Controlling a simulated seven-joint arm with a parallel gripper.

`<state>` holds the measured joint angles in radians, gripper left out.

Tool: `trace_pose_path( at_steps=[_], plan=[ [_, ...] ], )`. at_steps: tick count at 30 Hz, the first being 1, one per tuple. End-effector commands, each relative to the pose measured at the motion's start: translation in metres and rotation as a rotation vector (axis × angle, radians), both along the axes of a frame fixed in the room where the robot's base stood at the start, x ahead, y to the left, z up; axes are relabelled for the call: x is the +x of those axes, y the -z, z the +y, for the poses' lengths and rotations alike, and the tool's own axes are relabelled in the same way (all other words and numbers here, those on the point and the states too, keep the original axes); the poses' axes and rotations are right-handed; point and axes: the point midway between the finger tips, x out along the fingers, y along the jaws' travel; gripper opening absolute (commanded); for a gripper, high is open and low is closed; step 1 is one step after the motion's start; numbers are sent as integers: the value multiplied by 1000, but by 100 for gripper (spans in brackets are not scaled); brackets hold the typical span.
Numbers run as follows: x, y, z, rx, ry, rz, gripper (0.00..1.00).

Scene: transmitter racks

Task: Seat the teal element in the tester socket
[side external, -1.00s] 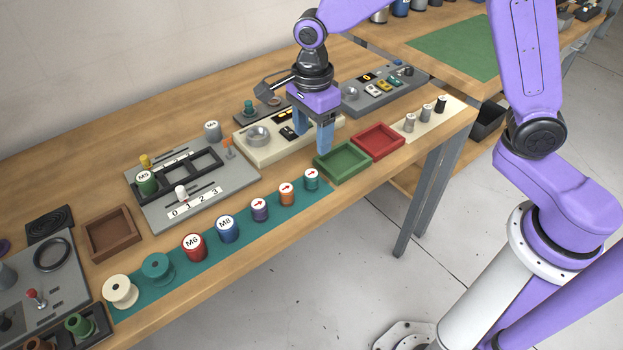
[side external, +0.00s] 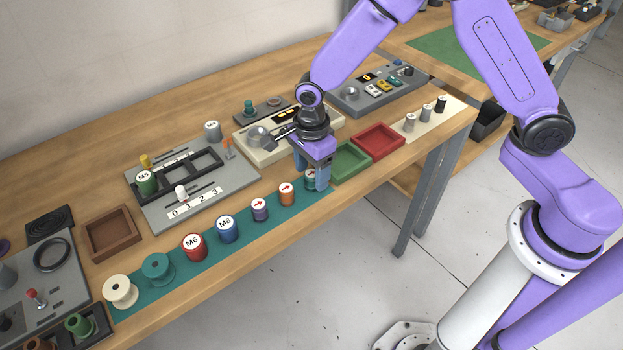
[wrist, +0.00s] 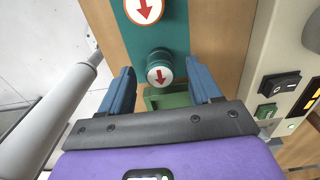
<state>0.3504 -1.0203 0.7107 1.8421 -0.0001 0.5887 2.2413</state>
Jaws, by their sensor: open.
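The teal element (wrist: 160,66), with a red arrow on its white top, stands at the end of the row on the teal mat (side external: 210,233). In the side view the teal element (side external: 309,174) is partly hidden by my fingers. My gripper (wrist: 160,73) is open and points down at it, with one blue finger on either side and gaps showing. My gripper also shows in the side view (side external: 310,180). The cream tester (side external: 252,147), with a round metal socket (side external: 258,136), stands behind my gripper, partly hidden by it.
An orange arrow-marked element (side external: 286,195) stands close beside the teal one, with a purple one (side external: 259,209) beyond. A green tray (side external: 350,163) and a red tray (side external: 379,141) lie right of my gripper. A grey slotted panel (side external: 190,180) is to the left.

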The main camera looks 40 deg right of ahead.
Motion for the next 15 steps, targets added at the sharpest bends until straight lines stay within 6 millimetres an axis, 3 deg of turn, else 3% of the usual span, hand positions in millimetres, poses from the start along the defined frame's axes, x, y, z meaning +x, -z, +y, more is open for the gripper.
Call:
trace_pose_path(
  at_steps=[6, 12, 15],
  plan=[
    [0, 0, 0, 0, 0, 0, 63],
    [0, 0, 0, 0, 0, 0, 0],
    [0, 0, 0, 0, 0, -1, 0]
  ],
)
